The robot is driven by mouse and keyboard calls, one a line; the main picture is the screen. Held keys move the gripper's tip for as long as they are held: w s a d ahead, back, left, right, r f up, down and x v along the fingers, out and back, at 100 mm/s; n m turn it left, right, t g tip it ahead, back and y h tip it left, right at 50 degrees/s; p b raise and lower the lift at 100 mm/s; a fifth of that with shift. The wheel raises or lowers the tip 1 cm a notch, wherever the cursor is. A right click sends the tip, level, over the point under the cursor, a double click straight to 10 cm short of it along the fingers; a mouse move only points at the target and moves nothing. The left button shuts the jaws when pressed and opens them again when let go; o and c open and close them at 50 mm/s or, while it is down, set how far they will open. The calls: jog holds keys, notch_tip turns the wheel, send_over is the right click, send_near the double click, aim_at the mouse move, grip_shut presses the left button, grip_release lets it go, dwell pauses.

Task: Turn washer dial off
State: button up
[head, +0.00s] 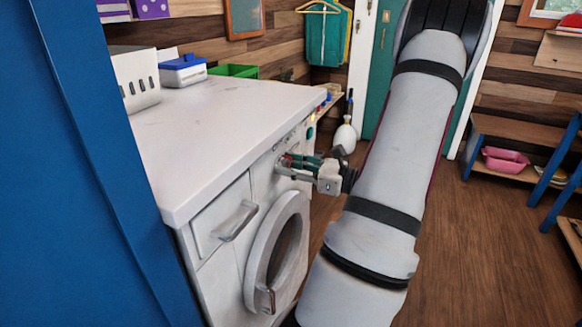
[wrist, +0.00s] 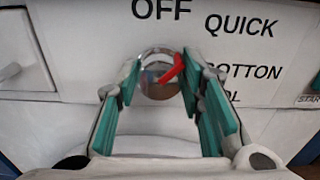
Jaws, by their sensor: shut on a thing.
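The white washer (head: 220,225) stands under a white worktop, with its round door on the front. In the wrist view its dial (wrist: 160,75) is a round silver knob with a red pointer (wrist: 172,70), which points up and to the right. The label OFF (wrist: 161,9) is above the dial and QUICK (wrist: 241,25) is up and to the right. My gripper (wrist: 161,85) is at the dial, its teal-lined fingers closed on either side of the knob. In the head view my gripper (head: 290,162) reaches the upper front panel from the right.
The washer's round door (head: 262,285) and a drawer handle (head: 237,222) stick out from the front. A white basket (head: 136,78), a blue-lidded box (head: 183,70) and a green tray (head: 234,71) are on the worktop. Open wooden floor lies to the right.

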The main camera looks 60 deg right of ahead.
jog(key=n+b, duration=0.2)
jog(key=n, duration=0.3)
jog(key=shift+a+f+b, duration=0.1)
jog(key=shift+f+b, duration=0.05)
jog(key=shift+b, duration=0.2)
jog(key=shift+n+b, duration=1.45)
jog(key=shift+n, duration=0.35)
jog(key=o, duration=1.2)
jog(key=shift+c, duration=0.2)
jog(key=shift+s, duration=0.1)
